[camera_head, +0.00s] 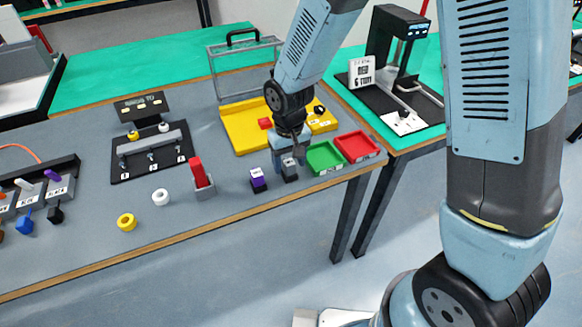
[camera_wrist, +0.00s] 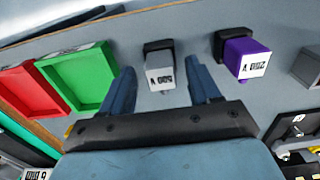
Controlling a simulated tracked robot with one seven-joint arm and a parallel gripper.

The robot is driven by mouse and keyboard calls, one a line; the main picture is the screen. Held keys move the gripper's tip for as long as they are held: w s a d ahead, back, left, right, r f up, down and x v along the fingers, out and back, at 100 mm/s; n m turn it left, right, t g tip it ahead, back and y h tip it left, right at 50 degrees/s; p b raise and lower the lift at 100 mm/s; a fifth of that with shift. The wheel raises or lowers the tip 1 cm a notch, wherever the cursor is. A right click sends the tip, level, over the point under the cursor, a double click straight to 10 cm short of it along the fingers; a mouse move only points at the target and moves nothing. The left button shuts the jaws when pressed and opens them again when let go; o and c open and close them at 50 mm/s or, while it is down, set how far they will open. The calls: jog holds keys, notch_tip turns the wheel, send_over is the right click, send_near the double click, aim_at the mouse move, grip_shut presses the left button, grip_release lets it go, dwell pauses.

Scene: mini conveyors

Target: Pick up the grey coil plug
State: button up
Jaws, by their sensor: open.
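The grey coil plug (camera_head: 289,170) stands on the grey bench, left of the green tray. In the wrist view the grey coil plug (camera_wrist: 161,70) is a light grey block with a dark base and a printed label. My gripper (camera_head: 288,152) is over it in the head view and partly hides it. In the wrist view my gripper (camera_wrist: 162,80) is open, one blue finger on each side of the plug. A gap shows between each finger and the plug; I cannot tell the exact height of the fingertips.
A purple block (camera_head: 258,180) stands close on the left, and shows near one finger in the wrist view (camera_wrist: 246,58). A green tray (camera_head: 341,169) and a red tray (camera_head: 376,156) lie on the right. A red handle in a grey holder (camera_head: 203,190) stands further left.

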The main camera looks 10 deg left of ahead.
jog(key=shift+f, duration=0.25)
jog(key=c, duration=1)
jog(key=shift+c, duration=0.2)
